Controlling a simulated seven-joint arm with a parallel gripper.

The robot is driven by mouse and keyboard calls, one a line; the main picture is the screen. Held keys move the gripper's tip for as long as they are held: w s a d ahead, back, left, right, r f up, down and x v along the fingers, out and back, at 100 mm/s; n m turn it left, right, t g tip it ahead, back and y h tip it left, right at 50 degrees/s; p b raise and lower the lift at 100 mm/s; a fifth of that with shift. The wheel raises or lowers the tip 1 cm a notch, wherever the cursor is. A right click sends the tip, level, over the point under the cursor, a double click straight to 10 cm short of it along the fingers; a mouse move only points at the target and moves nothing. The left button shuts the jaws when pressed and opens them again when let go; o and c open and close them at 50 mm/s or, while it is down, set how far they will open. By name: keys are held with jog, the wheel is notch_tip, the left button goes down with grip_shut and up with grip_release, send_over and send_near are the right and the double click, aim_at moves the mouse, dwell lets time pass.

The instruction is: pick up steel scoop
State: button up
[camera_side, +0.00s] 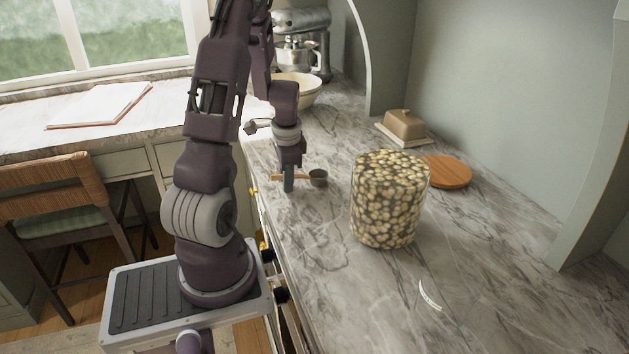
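The steel scoop (318,178) lies on the marble counter near its front edge, left of the large jar. Its small dark grey cup points right, and its light brown handle runs left behind my gripper. My gripper (288,186) points straight down at the handle, its fingertips at or close to the counter. The fingers overlap in this view, so I cannot tell whether they are open or shut, or whether they touch the handle. Part of the handle is hidden behind them.
A large jar of pale, rounded pieces (390,200) stands right of the scoop. Behind it are a round wooden board (447,172) and a covered butter dish (404,127). A cream bowl (300,88) and a stand mixer (304,45) are farther back. The near counter is mostly clear.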

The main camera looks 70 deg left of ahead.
grip_shut()
notch_tip(320, 180, up, 10)
jog(key=shift+r, duration=0.1)
dwell(0.7)
